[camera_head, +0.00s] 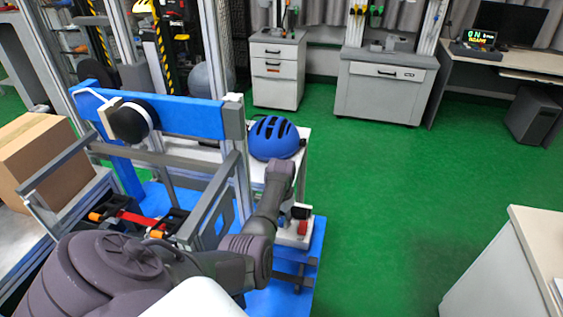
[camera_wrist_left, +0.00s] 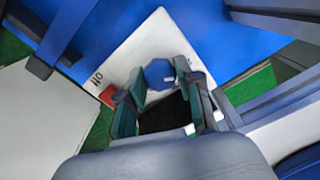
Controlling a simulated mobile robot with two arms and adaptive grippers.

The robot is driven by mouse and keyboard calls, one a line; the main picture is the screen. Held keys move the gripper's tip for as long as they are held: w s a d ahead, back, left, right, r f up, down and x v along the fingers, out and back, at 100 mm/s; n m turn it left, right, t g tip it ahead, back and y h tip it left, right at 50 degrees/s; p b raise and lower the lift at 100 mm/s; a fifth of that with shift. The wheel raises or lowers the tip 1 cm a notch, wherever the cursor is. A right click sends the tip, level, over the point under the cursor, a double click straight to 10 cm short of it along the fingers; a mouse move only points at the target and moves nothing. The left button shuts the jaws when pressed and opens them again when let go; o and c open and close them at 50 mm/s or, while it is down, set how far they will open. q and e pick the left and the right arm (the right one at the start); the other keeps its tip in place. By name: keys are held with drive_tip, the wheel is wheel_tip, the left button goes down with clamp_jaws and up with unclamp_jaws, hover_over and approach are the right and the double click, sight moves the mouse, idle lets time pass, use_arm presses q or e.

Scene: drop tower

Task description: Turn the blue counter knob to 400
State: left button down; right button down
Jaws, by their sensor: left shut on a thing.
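The blue knob (camera_wrist_left: 160,73) sits on a white control box (camera_wrist_left: 150,42) in the left wrist view. My left gripper (camera_wrist_left: 163,80) is shut on the knob, with one finger on either side of it. A red button (camera_wrist_left: 107,96) is beside the knob, with black lettering near it. In the head view, my left gripper (camera_head: 292,212) reaches down over the white box (camera_head: 293,241), and my arm and fingers hide most of the knob. I cannot read any scale at the knob. My right gripper is not in view.
A blue helmet (camera_head: 273,138) lies on a white table just behind my left arm. A blue beam (camera_head: 185,117) and grey rails stand to the left, with a cardboard box (camera_head: 45,160) beyond.

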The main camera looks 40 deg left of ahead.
use_arm(q)
drive_tip(key=shift+r+m+p, duration=0.15)
drive_tip(key=shift+m+p, duration=0.7)
drive_tip(key=shift+m, duration=0.15)
drive_tip(key=m+p, duration=0.1)
drive_tip(key=m, duration=0.1)
drive_tip(key=shift+m, duration=0.3)
drive_tip(key=m+p, duration=0.1)
drive_tip(key=m, duration=0.2)
drive_tip(key=shift+m, duration=0.3)
drive_tip(key=shift+m+p, duration=0.45)
drive_tip(key=shift+m, duration=1.45)
drive_tip(key=c, duration=0.8)
unclamp_jaws()
drive_tip(key=shift+o, duration=0.2)
